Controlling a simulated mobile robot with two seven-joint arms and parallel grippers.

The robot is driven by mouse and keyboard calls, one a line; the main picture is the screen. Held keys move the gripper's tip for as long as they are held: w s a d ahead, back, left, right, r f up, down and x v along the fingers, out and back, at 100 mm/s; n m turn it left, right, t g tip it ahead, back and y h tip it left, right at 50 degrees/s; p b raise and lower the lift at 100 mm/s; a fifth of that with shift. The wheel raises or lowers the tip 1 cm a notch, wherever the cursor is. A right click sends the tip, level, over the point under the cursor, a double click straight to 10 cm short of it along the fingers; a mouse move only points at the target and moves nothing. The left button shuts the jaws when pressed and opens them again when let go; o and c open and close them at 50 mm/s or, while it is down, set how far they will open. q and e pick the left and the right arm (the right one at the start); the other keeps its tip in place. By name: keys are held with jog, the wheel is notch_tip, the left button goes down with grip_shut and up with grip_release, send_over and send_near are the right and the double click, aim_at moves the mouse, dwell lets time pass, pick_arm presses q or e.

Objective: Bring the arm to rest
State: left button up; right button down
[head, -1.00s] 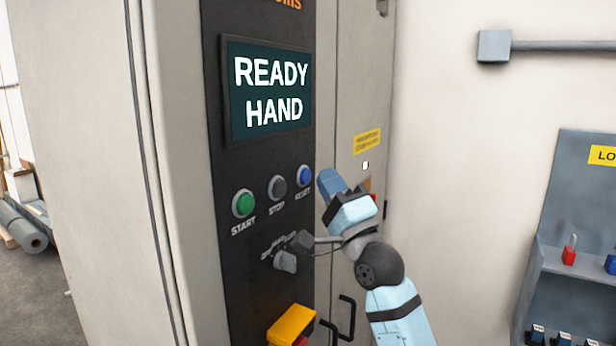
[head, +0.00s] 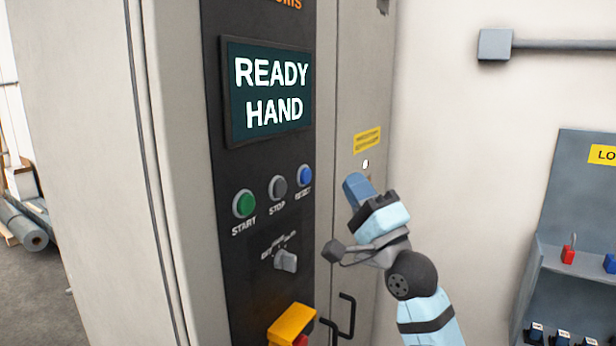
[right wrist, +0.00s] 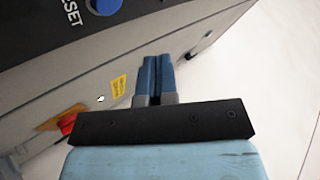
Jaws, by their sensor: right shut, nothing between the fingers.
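My right gripper (head: 356,187) is in front of the cabinet's right part, to the right of the control panel (head: 262,215). Its blue fingers are shut together and empty, as the right wrist view (right wrist: 155,75) also shows. It is apart from the buttons and the selector knob. The display (head: 268,92) reads READY HAND. Below it are a green START button (head: 243,203), a dark STOP button (head: 277,187) and a blue RESET button (head: 304,175). The selector knob (head: 286,261) sits lower, now fully uncovered. My left gripper is not in view.
A yellow box (head: 291,322) and black handles (head: 346,315) project from the cabinet at the bottom. A grey lockout board (head: 575,200) with red and blue padlocks hangs on the right wall. Bare wall lies between my arm and the board.

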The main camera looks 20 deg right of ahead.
dwell(0.4)
jog(key=s+a+f+n+g+h+p, duration=0.15)
jog(key=f+n+g, duration=0.25)
jog(key=f, duration=1.1)
jog(key=s+a+f+n+g+h+p, duration=0.1)
jog(key=s+a+f+n+g+p, duration=0.25)
jog(key=f, duration=1.15)
jog(key=s+a+f+n+g+h+p, duration=0.1)
jog(key=s+f+n+g, duration=0.6)
jog(key=s+f, duration=1.2)
jog(key=shift+s+a+f+n+p, duration=0.15)
jog(key=shift+a+f+n+p, duration=0.4)
jog(key=shift+a+f, duration=0.35)
jog(key=shift+d, duration=0.1)
